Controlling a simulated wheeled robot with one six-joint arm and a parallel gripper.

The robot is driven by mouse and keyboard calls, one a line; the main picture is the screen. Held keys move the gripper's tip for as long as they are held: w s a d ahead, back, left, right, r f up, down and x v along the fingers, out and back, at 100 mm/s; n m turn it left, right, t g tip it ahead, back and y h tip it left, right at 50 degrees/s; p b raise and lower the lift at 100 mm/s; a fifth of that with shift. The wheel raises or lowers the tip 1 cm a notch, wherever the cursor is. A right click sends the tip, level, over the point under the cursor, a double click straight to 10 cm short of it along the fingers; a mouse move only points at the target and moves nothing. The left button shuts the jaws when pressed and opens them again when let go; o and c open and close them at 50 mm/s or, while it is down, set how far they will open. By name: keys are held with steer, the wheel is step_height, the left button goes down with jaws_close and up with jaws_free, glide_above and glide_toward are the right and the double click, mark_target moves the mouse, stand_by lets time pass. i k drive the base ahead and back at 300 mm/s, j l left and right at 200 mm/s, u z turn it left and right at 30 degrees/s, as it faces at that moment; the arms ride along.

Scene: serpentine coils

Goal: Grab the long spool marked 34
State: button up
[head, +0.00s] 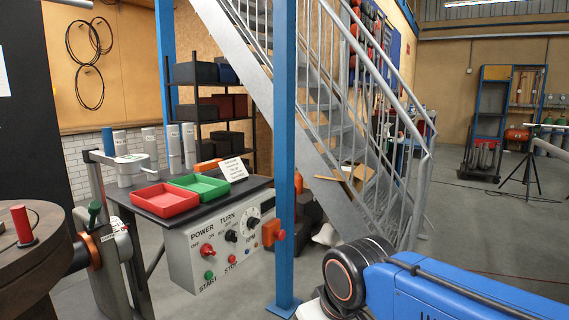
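Several upright cylinders that look like spools stand in a row at the back of the machine table. The others are pale grey: one (149,146), a taller one (174,147) and the rightmost one (188,145). Any numbers on them are too small to read, so I cannot tell which is marked 34. My blue arm crosses the lower right, well apart from the spools. My gripper is outside the view.
The table (254,184) carries a red tray (165,201), a green tray (200,184) and a white sign (232,169). A control panel (222,243) hangs at its front. A blue post (285,150) and metal stairs (330,150) stand right. A brown round table (38,258) stands left.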

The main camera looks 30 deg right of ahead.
mark_target(187, 128)
steer(key=z, duration=0.15)
steer(key=i+l+u, duration=0.35)
steer(key=l, duration=0.25)
steer(key=i+l+u, duration=0.2)
steer(key=l, duration=0.15)
steer(key=i+l+u, duration=0.2)
steer(key=l, duration=0.15)
steer(key=l+u, duration=0.2)
steer(key=l, duration=0.2)
steer(key=i+l+u, duration=0.15)
steer(key=l, duration=0.25)
